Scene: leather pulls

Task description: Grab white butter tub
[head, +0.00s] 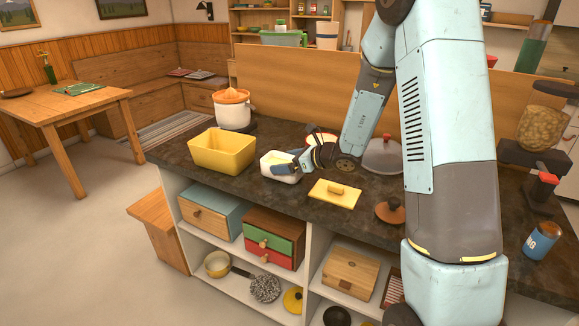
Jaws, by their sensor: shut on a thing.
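The white butter tub (276,174) is a small white open container on the dark countertop, right of a yellow bin. My gripper (288,168) reaches in from the right and is shut on the tub at its right side. The fingers and wrist hide part of the tub's interior and right rim. I cannot tell whether the tub is lifted off the counter. A flat yellow lid with a wooden handle (335,193) lies on the counter just right of the tub.
The yellow bin (222,152) stands close left of the tub, with a white and orange juicer (232,110) behind it. A grey-lidded pot (383,155) and a brown lid (390,211) are to the right. The counter's front edge (250,205) is near, above open shelves.

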